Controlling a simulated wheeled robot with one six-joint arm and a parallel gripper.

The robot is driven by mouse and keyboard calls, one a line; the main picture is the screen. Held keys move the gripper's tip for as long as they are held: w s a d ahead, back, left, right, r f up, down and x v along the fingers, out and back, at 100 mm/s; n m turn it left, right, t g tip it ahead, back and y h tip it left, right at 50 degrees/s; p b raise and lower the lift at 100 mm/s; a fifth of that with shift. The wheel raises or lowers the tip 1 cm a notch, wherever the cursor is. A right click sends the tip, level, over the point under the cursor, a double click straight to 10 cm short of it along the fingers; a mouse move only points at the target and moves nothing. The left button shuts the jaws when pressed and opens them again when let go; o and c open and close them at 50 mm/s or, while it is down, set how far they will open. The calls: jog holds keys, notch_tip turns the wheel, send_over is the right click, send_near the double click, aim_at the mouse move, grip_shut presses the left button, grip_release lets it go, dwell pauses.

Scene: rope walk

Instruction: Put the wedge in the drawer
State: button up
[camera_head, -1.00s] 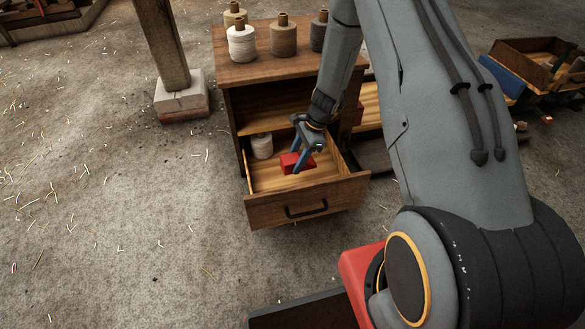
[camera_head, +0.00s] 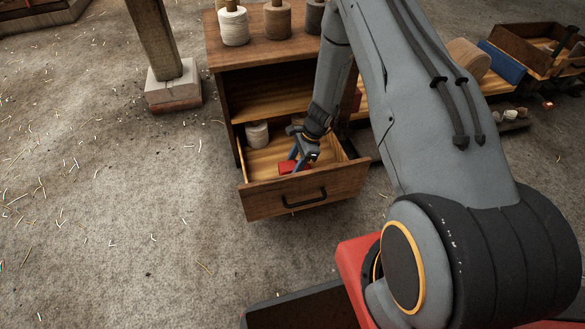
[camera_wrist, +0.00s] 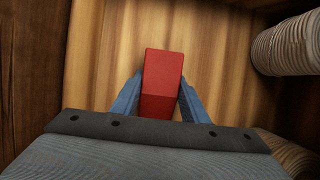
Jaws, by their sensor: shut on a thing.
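The red wedge (camera_head: 290,168) is low inside the open drawer (camera_head: 305,198) of a wooden cabinet. In the wrist view the wedge (camera_wrist: 162,82) lies between the two blue fingers, over the drawer's wooden floor. My gripper (camera_wrist: 160,98) is shut on it, with a finger against each side. In the head view my gripper (camera_head: 294,158) reaches down into the drawer from above. The drawer front partly hides the wedge's lower side, so I cannot tell whether it touches the drawer floor.
A pale spool (camera_head: 257,134) stands in the drawer's back left corner and shows at the wrist view's right (camera_wrist: 290,47). Several spools stand on the cabinet top (camera_head: 270,48). A wooden post (camera_head: 160,45) is to the left.

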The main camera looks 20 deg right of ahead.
jog(key=shift+f, duration=0.1)
jog(key=o, duration=1.2)
jog(key=shift+c, duration=0.2)
jog(key=p+v, duration=0.4)
jog(key=v, duration=0.8)
jog(key=shift+r, duration=0.25)
